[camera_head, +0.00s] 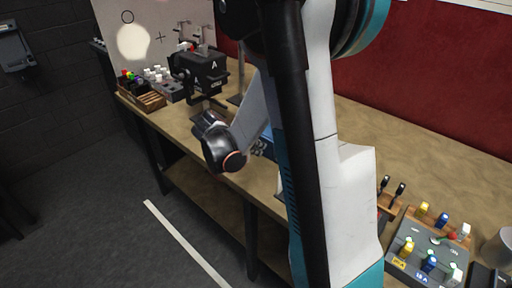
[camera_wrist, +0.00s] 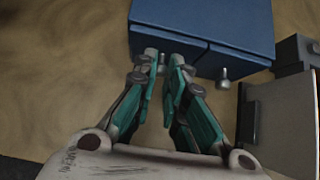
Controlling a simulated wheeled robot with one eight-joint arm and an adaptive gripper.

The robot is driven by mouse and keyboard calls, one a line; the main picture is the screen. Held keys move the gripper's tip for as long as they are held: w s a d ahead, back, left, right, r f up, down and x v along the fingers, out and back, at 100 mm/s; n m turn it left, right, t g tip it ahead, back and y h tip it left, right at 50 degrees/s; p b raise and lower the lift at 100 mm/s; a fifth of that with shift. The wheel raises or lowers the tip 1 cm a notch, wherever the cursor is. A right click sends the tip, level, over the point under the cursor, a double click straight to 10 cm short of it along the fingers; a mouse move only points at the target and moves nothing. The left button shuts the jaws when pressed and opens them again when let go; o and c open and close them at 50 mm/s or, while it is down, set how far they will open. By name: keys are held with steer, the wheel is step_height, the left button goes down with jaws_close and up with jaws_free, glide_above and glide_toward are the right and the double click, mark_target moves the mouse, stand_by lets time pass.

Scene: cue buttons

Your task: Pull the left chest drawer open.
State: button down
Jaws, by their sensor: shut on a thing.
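The blue chest (camera_wrist: 205,18) stands on the table at the top of the wrist view, with two drawers side by side in its front. In the head view only a small blue part of the chest (camera_head: 267,143) shows past my arm. My gripper (camera_wrist: 164,62) is at the front of the left drawer (camera_wrist: 150,36), its fingers nearly together and shut on that drawer's knob, which the fingertips mostly hide. The right drawer (camera_wrist: 236,62) has a grey knob (camera_wrist: 222,78) standing free, just right of my fingers. I cannot tell whether the left drawer is out at all.
A dark grey box (camera_wrist: 292,55) and a pale panel (camera_wrist: 288,115) lie close on the right of my gripper. The wooden table (camera_wrist: 65,70) is bare to the left. In the head view, a button console (camera_head: 425,255) stands at the right and a black device (camera_head: 200,75) at the back left.

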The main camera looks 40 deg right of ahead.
steer(key=a, duration=0.5)
steer(key=s+a, duration=0.1)
steer(key=a, duration=0.1)
steer(key=shift+a, duration=0.4)
steer(key=c, duration=1.6)
jaws_free()
steer(key=shift+r, duration=0.1)
steer(key=v, duration=1.2)
steer(key=shift+s, duration=0.1)
